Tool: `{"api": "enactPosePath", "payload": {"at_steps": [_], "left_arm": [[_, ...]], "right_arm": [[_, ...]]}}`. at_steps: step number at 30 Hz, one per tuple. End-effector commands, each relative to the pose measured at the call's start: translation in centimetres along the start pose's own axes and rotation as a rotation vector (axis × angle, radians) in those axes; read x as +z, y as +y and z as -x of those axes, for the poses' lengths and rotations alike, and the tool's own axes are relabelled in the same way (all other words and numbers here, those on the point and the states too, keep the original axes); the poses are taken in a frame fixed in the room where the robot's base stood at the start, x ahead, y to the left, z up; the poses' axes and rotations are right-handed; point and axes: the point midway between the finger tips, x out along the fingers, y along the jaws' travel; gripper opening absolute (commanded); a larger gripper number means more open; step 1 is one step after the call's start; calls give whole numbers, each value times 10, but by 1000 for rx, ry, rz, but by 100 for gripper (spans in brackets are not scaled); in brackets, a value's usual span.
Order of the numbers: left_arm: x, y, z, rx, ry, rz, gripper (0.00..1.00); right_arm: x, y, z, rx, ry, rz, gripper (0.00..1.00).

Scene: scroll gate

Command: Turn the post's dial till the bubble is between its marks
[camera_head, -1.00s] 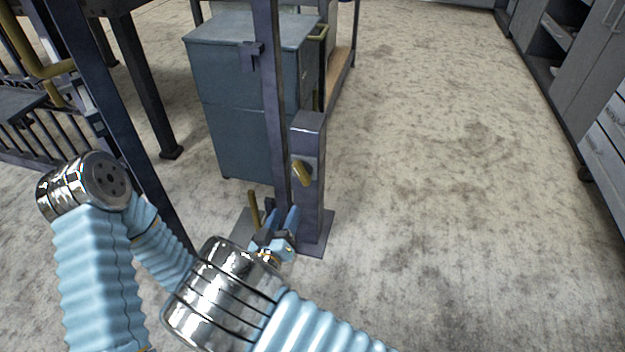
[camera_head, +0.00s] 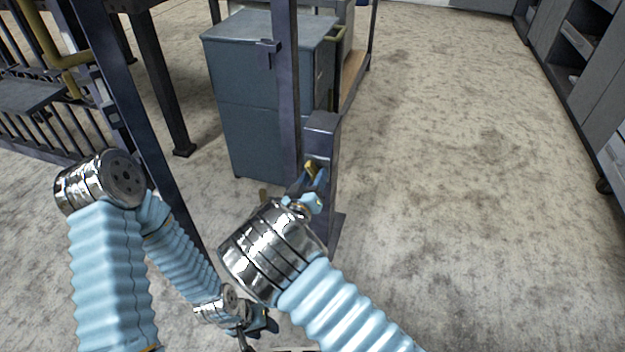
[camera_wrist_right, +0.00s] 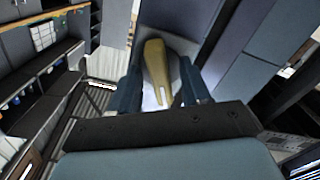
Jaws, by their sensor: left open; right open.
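The dark post (camera_head: 324,140) stands upright on a floor plate near the middle of the head view. Its dial's brass handle (camera_head: 312,167) is on the near face, partly covered by my right gripper (camera_head: 308,182). In the right wrist view the brass handle (camera_wrist_right: 157,72) lies between the two fingers of my right gripper (camera_wrist_right: 161,92), which are open with gaps on either side. I cannot tell whether any finger touches it. My left gripper (camera_head: 264,326) is open and low, near the bottom edge, away from the post. I cannot see the bubble or its marks.
A blue-grey cabinet (camera_head: 255,110) stands behind the post. A dark upright (camera_head: 287,90) rises just left of the post. The floor right of the post is clear.

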Motion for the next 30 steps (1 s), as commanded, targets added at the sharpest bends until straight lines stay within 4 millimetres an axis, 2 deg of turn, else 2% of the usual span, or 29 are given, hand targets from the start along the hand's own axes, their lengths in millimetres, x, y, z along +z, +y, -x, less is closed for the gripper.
{"api": "enactPosePath", "payload": {"at_steps": [2, 9, 12, 17, 21, 24, 30], "left_arm": [[0, 0, 0, 0, 0, 0, 45], [0, 0, 0, 0, 0, 0, 45], [0, 0, 0, 0, 0, 0, 45], [0, -3, -7, 0, 1, 0, 45], [-1, -10, -27, 0, 5, 1, 45], [-1, -14, -36, -1, 8, 2, 45], [-2, -14, -36, -1, 10, 2, 45]], "right_arm": [[0, 0, 0, 0, 0, 0, 47], [0, 0, 0, 0, 0, 0, 12], [0, 0, 0, 0, 0, 0, 0], [3, -1, 0, 1, -1, -39, 0], [6, -3, 0, 2, -2, -218, 0], [4, -3, 0, 0, -1, -328, 0], [0, -1, 1, -1, 0, -388, 0]]}}
